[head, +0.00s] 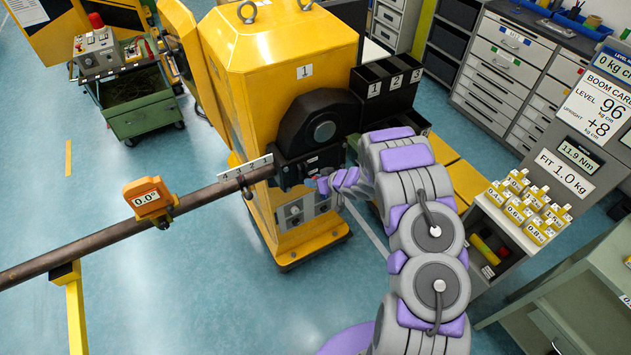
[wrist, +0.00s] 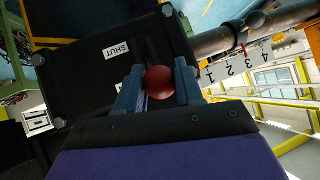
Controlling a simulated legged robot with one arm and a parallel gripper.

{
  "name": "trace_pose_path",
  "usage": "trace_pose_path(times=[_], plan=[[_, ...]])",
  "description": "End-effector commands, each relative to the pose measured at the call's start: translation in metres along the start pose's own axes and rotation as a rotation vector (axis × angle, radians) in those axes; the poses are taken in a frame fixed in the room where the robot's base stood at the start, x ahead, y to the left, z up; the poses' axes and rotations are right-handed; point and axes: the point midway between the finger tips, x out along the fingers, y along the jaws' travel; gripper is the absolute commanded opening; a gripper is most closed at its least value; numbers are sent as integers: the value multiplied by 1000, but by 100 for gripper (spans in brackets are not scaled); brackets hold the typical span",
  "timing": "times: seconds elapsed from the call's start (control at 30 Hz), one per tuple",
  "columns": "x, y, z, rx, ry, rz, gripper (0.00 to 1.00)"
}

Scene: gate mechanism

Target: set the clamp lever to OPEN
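The clamp lever's round red knob (wrist: 160,82) is in the middle of the wrist view, in front of a black housing (wrist: 85,75). A white SHUT label (wrist: 118,50) is on the housing, up and to the left of the knob. My gripper (wrist: 159,85) has one blue finger on each side of the knob, and both seem to touch it. The lever's shaft is mostly hidden behind the knob and fingers. In the head view my gripper (head: 318,185) is at the black block on the yellow machine (head: 285,60), and the knob is barely visible there.
A long boom (head: 100,232) runs left from the machine, with a numbered scale (head: 246,167) and an orange 0.0° gauge (head: 148,198). Black numbered bins (head: 388,85) stand behind my arm. A rack of yellow weights (head: 530,205) is at right.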

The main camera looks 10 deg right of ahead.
Motion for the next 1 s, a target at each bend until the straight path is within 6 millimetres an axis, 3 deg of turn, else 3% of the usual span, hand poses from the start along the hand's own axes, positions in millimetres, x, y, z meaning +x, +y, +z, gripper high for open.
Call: trace_pose_path(times=[0.23,0.57,0.77,1.0], plan=[[0,0,0,-1,0,1,58],[-4,0,0,-1,-1,1,58],[-26,0,2,-1,-4,2,58],[-65,1,2,0,-3,3,58]])
